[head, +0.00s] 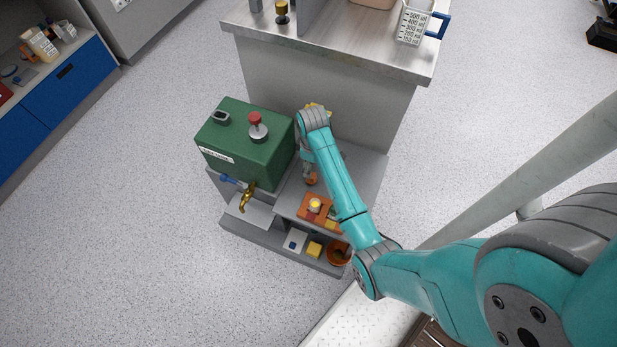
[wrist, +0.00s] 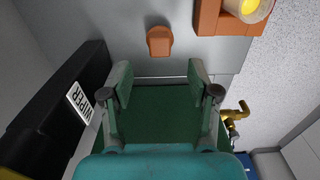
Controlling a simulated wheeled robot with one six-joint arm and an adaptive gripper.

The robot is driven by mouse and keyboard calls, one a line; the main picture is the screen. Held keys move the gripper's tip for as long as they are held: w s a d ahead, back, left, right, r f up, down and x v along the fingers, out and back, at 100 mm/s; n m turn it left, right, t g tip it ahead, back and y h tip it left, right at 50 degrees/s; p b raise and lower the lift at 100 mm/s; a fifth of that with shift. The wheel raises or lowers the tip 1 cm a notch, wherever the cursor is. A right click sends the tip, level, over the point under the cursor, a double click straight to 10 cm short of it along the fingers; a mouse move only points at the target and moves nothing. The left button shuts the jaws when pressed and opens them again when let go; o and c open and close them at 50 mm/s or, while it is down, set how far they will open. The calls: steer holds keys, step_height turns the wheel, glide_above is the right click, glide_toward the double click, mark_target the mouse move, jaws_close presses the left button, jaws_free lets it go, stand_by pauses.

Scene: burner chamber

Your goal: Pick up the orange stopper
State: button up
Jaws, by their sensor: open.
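The orange stopper (wrist: 159,41) is a small rounded block on the grey surface, at the top middle of the wrist view. It lies beyond my fingertips, roughly in line with the gap between them. My gripper (wrist: 160,72) is open, with its two fingers apart and nothing between them. In the head view, the stopper (head: 312,181) shows as a small orange patch just below my gripper (head: 307,170), partly covered by it. The exact height of my fingers above the surface is hard to tell.
A green box (head: 228,140) with a red knob stands left of my gripper, with a brass tap (head: 247,196) in front. An orange block (wrist: 209,18) holding a yellow-topped piece is near the stopper. A black box labelled WIPER (wrist: 50,110) stands on the wrist view's left.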

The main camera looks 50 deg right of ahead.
steer(key=shift+f, duration=3.65)
steer(key=c, duration=0.9)
